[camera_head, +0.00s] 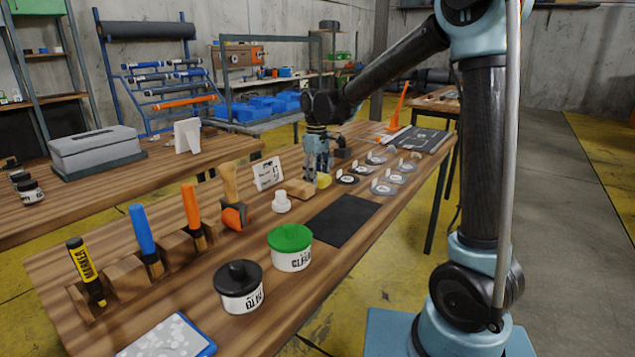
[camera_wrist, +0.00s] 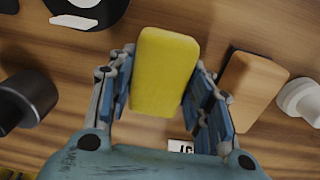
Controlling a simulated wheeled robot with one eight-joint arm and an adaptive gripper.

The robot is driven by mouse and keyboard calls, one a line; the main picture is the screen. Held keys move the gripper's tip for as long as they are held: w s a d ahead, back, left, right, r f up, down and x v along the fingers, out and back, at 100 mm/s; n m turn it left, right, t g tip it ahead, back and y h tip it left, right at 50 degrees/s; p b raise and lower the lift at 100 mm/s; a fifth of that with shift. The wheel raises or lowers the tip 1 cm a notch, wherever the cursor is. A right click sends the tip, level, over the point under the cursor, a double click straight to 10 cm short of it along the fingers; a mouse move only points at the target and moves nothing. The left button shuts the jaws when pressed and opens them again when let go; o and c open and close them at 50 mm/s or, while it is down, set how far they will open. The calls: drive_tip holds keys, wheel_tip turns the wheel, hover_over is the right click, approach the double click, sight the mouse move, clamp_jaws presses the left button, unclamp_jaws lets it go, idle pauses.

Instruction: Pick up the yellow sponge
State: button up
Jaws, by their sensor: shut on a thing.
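The yellow sponge (camera_wrist: 164,72) is a rounded block between the two blue-padded fingers of my gripper (camera_wrist: 162,95) in the wrist view. The fingers are shut on its sides. In the head view my gripper (camera_head: 318,165) points down over the wooden bench, and part of the sponge (camera_head: 324,180) shows at its fingertips. I cannot tell whether the sponge touches the bench top.
A tan wooden block (camera_head: 299,189) lies right beside the sponge. A white stepped piece (camera_head: 281,202), a black mat (camera_head: 343,220), round patches (camera_head: 384,187), and green-lidded (camera_head: 290,259) and black-lidded (camera_head: 241,301) tins stand around on the bench.

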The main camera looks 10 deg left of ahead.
drive_tip(key=shift+r, duration=0.1)
wheel_tip(320, 180, up, 10)
drive_tip(key=shift+f, duration=0.1)
idle(0.5)
drive_tip(key=shift+o, duration=1.1)
drive_tip(key=c, duration=0.3)
